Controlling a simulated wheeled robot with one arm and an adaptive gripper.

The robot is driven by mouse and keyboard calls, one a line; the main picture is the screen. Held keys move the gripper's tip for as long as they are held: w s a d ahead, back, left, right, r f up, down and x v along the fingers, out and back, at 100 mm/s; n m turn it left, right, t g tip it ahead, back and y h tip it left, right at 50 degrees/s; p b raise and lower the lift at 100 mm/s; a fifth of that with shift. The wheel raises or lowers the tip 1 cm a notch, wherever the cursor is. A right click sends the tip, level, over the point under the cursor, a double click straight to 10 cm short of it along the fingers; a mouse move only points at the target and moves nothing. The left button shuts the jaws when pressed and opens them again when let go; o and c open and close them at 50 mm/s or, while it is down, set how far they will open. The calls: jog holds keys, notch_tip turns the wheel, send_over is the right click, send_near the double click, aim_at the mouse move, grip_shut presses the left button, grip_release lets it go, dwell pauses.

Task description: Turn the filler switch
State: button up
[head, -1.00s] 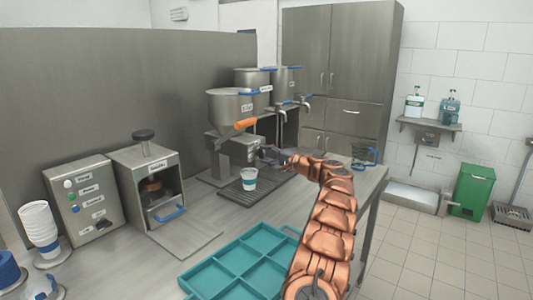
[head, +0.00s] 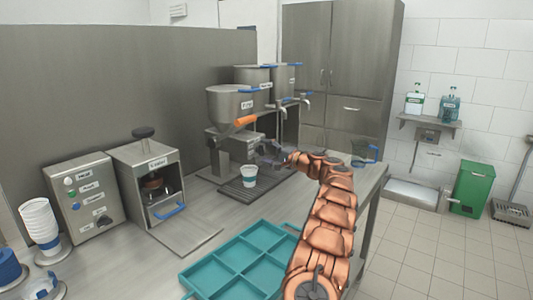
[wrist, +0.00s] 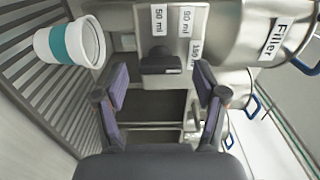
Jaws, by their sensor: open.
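The filler (head: 229,104) is a steel hopper with an orange handle on a grey stand, and its label also shows in the wrist view (wrist: 270,40). In the wrist view its switch is a dark knob (wrist: 162,62), with labels 50 ml, 90 ml and a partly turned 150 ml around it. My gripper (wrist: 160,84) is open, with its two padded fingers apart and the knob ahead between the fingertips. I see no contact with the knob. In the head view my gripper (head: 272,153) is beside the filler's front, and I cannot make out the switch there.
A white cup with a teal band (head: 249,177) stands on the dark slatted drip tray (head: 238,191) close to my gripper. More hoppers with taps (head: 284,104) stand behind. A teal divided tray (head: 203,280) lies on the counter in front. A sealing machine (head: 150,172) stands at left.

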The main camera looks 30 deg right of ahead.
jog(key=shift+s, duration=0.1)
jog(key=v, duration=1.2)
dwell(0.4)
